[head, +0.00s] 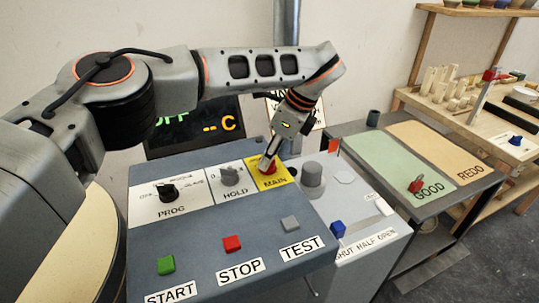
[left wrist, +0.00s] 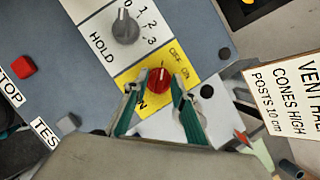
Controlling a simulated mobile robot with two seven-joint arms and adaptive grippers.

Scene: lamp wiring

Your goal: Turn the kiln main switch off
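The main switch is a red knob on a yellow MAIN plate (head: 282,178) of the grey-blue kiln panel (head: 195,237). My left gripper (head: 268,163) points down at this knob and partly covers it in the head view. In the left wrist view, the red knob (left wrist: 159,80) lies between the two fingertips of my left gripper (left wrist: 158,86), one on each side. Whether the fingers touch it is unclear. OFF and ON are printed beside the knob; its exact setting is hard to read. My right gripper is not in view.
HOLD (head: 230,175) and PROG (head: 168,191) knobs sit left of the switch. START (head: 166,265), STOP (head: 232,243) and TEST (head: 290,223) buttons are nearer. A grey box with a blue knob (head: 338,229) adjoins the panel. A dark display (head: 215,124) stands behind.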

